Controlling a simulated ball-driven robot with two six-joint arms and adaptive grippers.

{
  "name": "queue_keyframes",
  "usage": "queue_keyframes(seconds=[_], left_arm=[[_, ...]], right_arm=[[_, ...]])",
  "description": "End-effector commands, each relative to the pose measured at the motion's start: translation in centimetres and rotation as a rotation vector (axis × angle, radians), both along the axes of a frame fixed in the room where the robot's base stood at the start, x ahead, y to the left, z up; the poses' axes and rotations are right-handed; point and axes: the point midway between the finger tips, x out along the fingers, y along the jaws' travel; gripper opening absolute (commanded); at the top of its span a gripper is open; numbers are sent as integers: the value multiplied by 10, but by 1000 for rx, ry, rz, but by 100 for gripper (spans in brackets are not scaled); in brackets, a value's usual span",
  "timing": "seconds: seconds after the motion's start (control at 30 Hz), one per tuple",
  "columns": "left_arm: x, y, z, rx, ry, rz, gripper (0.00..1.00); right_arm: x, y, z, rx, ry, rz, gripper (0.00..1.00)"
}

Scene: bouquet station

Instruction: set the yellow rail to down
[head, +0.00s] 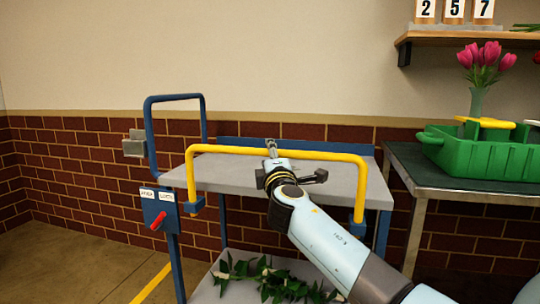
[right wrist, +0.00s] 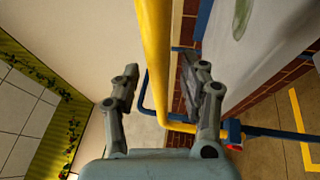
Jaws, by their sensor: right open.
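The yellow rail (head: 225,149) is an inverted U across the front of a grey cart top (head: 230,180). Its bar stands above the top, and its legs end in blue brackets at the two front corners. My right gripper (head: 272,147) is at the middle of the bar. In the right wrist view the yellow rail (right wrist: 155,50) runs between the spread fingers of the right gripper (right wrist: 183,85). The fingers do not appear closed on it. My left gripper is not in view.
A blue panel with a red lever (head: 158,220) and two small labels is on the cart's left front post. A blue handle (head: 150,140) rises behind it. Leafy stems (head: 265,280) lie on the lower shelf. A green crate (head: 480,155) stands on the right table.

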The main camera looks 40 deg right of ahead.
Motion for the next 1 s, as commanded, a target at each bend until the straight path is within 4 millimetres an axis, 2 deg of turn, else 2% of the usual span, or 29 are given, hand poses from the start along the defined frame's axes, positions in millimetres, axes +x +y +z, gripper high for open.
queue_keyframes(seconds=[0.17, 0.43, 0.77, 1.0], left_arm=[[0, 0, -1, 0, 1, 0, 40], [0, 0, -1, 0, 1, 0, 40], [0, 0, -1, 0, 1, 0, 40], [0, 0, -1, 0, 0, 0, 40]], right_arm=[[12, -6, 1, 0, 1, -1, 44], [13, -7, 2, 1, 1, -1, 44], [12, -7, 2, 1, 1, -1, 1], [12, -6, 2, 1, 0, -1, 0]])
